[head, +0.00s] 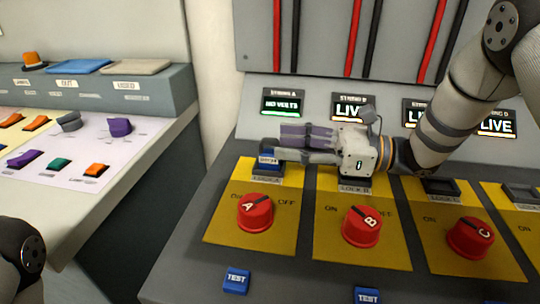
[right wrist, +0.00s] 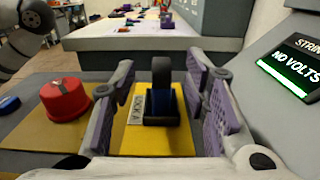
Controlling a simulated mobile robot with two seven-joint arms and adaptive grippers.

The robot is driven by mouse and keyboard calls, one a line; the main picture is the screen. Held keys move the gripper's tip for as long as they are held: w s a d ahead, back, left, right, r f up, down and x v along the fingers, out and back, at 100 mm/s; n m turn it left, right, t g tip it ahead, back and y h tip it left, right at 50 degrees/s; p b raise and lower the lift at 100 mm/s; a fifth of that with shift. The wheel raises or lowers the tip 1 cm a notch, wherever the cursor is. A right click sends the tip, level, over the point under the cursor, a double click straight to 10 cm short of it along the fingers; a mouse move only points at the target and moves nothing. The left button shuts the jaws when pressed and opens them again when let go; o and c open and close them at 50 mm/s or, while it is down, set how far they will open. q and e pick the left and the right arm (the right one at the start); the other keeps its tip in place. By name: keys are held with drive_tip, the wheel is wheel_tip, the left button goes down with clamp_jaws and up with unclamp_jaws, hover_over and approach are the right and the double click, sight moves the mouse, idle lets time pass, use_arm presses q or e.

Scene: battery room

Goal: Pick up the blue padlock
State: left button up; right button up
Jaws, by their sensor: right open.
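The blue padlock (head: 267,160) sits in the holder marked LOCK A on the yellow plate of switch A, partly hidden by my right gripper in the head view. In the right wrist view the padlock (right wrist: 161,84) shows a dark upright shackle and a little blue in its black holder. My right gripper (head: 279,148) is open, its purple-padded fingers pointing left at the padlock. In the right wrist view the padlock stands between the two fingers, with gaps on both sides. My left gripper is not in view; a dark part of my left arm shows at lower left.
Red knobs A (head: 255,212), B (head: 361,227) and C (head: 470,237) stand on the sloped console. The NO VOLTS display (head: 283,104) is behind the padlock.

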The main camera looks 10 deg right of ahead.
sight(277, 142)
drive_tip(key=x, duration=0.4)
drive_tip(key=shift+w+a, duration=0.1)
drive_tip(key=shift+w, duration=0.05)
clamp_jaws()
